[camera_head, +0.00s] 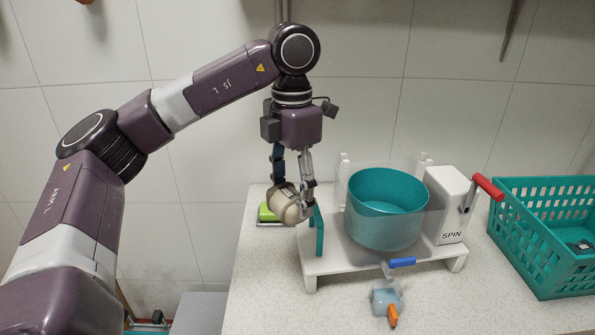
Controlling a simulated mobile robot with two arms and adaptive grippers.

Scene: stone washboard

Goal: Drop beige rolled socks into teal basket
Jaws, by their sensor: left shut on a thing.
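The beige rolled socks (288,207) are held between the fingers of my left gripper (291,196). The gripper points down and is shut on them, above the left end of the white spinner stand and in front of a green block. The teal basket (546,262) stands at the right edge of the counter, with slotted walls and an open top. A small dark item (580,246) shows inside it. The gripper and socks are well to the left of the basket. My right gripper is not in view.
A teal tub (386,225) on a white stand (330,262), with a white SPIN box (446,205) and red-handled crank (488,187), stands between the socks and the basket. A green block (266,213) lies behind the socks. A small bottle with an orange tip (385,298) is in front. The front left counter is clear.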

